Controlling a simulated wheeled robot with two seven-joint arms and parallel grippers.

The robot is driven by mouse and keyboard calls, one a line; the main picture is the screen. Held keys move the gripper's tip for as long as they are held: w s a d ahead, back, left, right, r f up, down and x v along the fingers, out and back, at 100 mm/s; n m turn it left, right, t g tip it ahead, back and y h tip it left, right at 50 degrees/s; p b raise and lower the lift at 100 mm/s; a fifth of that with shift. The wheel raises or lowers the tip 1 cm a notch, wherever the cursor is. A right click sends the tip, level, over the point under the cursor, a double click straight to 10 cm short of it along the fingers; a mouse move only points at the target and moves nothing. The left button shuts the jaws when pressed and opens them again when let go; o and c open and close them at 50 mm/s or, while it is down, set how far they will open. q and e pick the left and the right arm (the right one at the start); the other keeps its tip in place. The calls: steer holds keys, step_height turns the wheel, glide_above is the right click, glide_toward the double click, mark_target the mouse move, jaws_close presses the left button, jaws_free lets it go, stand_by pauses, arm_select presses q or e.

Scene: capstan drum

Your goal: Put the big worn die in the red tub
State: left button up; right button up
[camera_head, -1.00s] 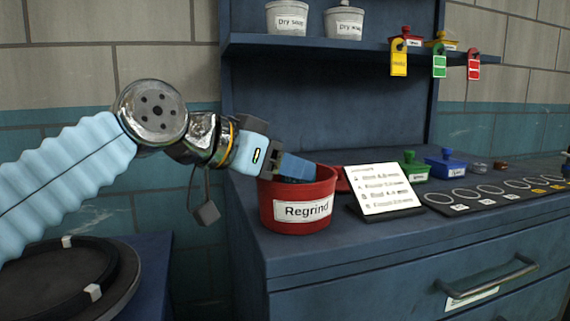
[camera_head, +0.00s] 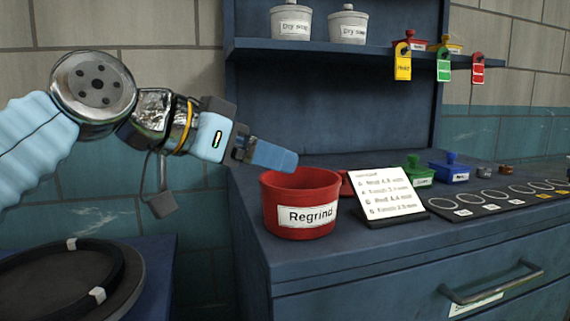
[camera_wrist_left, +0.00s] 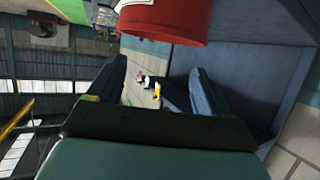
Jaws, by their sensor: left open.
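The red tub (camera_head: 300,203), labelled "Regrind", stands on the blue bench at its left end. Its inside floor is hidden by the wall. I cannot make out the big worn die in any view. My right gripper is not in view.
A white card stand (camera_head: 385,194) is right of the tub. Green (camera_head: 417,172) and blue (camera_head: 451,168) lidded boxes and a dark strip with ring marks (camera_head: 495,197) lie further right. A shelf (camera_head: 385,50) with white pots and hanging tags is above. A round black drum (camera_head: 70,285) is lower left.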

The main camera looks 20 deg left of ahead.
arm_select(q)
steer(key=v, duration=0.6)
